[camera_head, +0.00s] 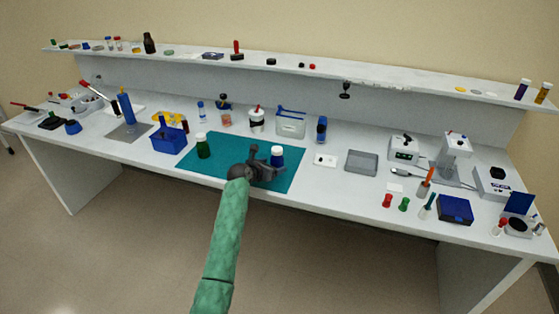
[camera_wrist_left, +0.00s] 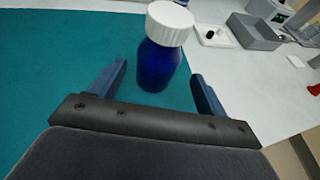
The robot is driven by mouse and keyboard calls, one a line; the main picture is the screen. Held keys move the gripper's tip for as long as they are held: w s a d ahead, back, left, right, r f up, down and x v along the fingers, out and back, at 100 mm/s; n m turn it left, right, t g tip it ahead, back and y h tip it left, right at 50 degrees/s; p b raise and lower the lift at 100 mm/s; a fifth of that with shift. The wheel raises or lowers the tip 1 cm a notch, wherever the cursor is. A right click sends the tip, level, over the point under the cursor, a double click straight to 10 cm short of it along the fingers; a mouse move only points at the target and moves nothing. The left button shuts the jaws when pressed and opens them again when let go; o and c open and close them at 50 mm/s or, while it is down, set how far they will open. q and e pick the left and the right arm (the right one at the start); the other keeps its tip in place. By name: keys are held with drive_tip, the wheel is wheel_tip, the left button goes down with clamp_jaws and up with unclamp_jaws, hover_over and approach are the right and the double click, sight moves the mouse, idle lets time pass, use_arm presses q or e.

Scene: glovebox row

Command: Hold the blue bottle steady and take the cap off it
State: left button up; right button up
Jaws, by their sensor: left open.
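The blue bottle (camera_head: 277,161) stands upright on the teal mat (camera_head: 220,172), toward the mat's right side, with its white cap (camera_head: 277,150) on. In the left wrist view the dark blue bottle (camera_wrist_left: 158,66) and its ribbed white cap (camera_wrist_left: 169,22) are just beyond my left gripper (camera_wrist_left: 155,85). The jaws are open, one finger on each side of the bottle, with gaps showing on both sides. In the head view my left gripper (camera_head: 266,167) is at the bottle's near left. My right gripper is not in view.
A grey tray (camera_head: 361,162) lies to the right. The mat between the green bottle and gripper is clear.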

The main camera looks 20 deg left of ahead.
sight(278, 163)
use_arm(q)
drive_tip(key=shift+w+d+f, duration=0.15)
drive_tip(key=shift+w+f, duration=0.1)
drive_tip(key=shift+w, duration=0.4)
drive_tip(key=p+x, duration=0.2)
drive_tip(key=x, duration=0.2)
drive_tip(key=shift+w+f, duration=0.5)
drive_tip(key=shift+w, duration=0.05)
drive_tip(key=shift+s, duration=0.1)
drive_tip(key=shift+c, duration=0.7)
drive_tip(key=c, duration=1)
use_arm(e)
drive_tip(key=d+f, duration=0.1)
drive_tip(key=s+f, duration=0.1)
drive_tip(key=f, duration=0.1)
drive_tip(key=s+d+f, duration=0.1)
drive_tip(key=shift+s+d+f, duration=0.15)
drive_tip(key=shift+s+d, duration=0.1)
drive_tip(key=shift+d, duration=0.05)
